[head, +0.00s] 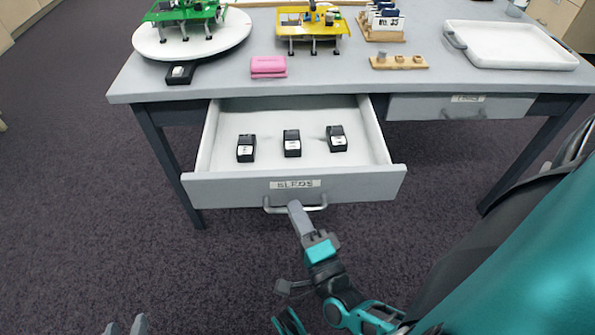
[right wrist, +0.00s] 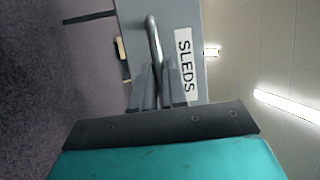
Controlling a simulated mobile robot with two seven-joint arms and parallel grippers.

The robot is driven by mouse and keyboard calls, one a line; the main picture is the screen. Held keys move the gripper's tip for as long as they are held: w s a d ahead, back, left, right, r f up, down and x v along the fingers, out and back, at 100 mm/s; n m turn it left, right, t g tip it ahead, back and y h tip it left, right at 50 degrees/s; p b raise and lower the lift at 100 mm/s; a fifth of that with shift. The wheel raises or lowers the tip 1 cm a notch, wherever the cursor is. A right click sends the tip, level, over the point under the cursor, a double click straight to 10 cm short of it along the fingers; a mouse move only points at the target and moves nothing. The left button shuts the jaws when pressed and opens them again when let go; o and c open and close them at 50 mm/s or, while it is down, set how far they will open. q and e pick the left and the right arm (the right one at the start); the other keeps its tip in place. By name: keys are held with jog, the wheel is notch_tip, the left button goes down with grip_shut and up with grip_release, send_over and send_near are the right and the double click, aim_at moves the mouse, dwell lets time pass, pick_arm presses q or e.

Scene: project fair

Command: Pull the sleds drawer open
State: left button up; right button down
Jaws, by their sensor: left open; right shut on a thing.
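The sleds drawer (head: 232,189) stands pulled out from under the table in the head view, with a SLEDS label on its grey front. Several small black sleds with pale tops lie inside, one of them in the middle (head: 292,143). My right gripper (head: 296,207) is shut on the drawer's metal handle (head: 317,207). The right wrist view shows the handle (right wrist: 153,40) between the fingers (right wrist: 158,88), beside the label. My left gripper (head: 126,326) shows only its fingertips at the bottom edge, open, well apart from the drawer.
On the grey table (head: 345,75) stand a white turntable (head: 225,38) with a green model, a yellow model (head: 300,28), a pink block (head: 268,66), a wooden holder (head: 399,62) and a white tray (head: 510,45). A second drawer (head: 425,106) at right is shut. A dark chair-like shape stands at right.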

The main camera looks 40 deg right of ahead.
dwell(0.3)
jog(key=c, duration=1.3)
grip_release()
pick_arm(q)
jog(key=shift+w+d+r, duration=0.1)
jog(key=shift+w+r, duration=0.05)
jog(key=shift+r, duration=0.05)
pick_arm(e)
jog(key=shift+o, duration=0.6)
jog(key=shift+s, duration=0.15)
